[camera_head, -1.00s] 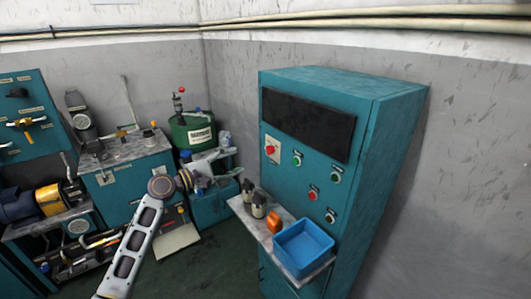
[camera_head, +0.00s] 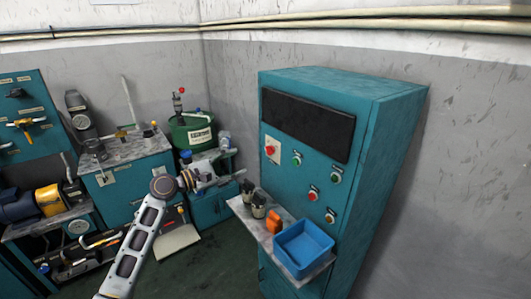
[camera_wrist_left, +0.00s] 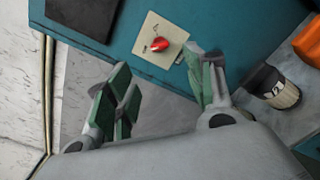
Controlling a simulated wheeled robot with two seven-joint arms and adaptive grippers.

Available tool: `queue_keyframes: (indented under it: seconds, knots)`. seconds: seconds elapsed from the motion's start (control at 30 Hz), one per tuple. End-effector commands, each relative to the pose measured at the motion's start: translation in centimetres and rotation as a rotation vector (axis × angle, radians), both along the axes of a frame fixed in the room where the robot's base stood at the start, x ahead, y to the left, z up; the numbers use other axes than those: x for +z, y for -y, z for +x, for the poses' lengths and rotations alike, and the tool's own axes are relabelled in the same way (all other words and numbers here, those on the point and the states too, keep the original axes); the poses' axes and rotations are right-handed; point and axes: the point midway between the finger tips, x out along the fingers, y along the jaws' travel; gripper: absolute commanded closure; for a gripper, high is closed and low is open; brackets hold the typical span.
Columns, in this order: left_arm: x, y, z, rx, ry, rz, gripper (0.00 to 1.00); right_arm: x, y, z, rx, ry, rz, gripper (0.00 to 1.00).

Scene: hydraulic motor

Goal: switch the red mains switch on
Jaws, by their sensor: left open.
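The red mains switch (camera_head: 270,150) sits on a pale square plate at the upper left of the teal cabinet's front. In the left wrist view the red switch (camera_wrist_left: 159,44) shows on its plate beyond my fingers, apart from them. My left gripper (camera_head: 236,178) is in front of the cabinet, left of the switch and a little lower. In the left wrist view my left gripper (camera_wrist_left: 165,88) is open, with nothing between its green-padded fingers. My right gripper is not in view.
The teal cabinet (camera_head: 385,130) also carries green and red buttons. Its shelf holds a blue bin (camera_head: 303,248), an orange object (camera_head: 274,225) and dark containers (camera_head: 258,205). A green tank (camera_head: 192,132) and a workbench (camera_head: 130,150) stand behind my left arm.

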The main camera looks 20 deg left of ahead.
Motion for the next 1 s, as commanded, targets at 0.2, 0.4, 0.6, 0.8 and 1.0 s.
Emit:
queue_keyframes:
  seconds: [0.2, 0.4, 0.6, 0.8, 1.0]
  knots:
    - [0.2, 1.1, 1.4, -0.001, 0.001, -0.002, 0.46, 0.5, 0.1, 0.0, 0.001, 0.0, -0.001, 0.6]
    - [0.2, 2.4, 3.1, 0.0, 0.002, -0.003, 0.46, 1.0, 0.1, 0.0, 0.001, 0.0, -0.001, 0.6]
    - [0.2, 3.8, 4.9, 0.0, 0.0, -0.002, 0.46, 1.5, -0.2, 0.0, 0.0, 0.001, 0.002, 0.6]
    - [0.2, 5.2, 6.6, 0.0, 0.001, -0.001, 0.46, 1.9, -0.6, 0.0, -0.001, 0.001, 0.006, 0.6]
    - [0.2, 6.6, 8.4, 0.0, 0.0, -0.002, 0.46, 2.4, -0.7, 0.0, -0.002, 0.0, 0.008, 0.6]
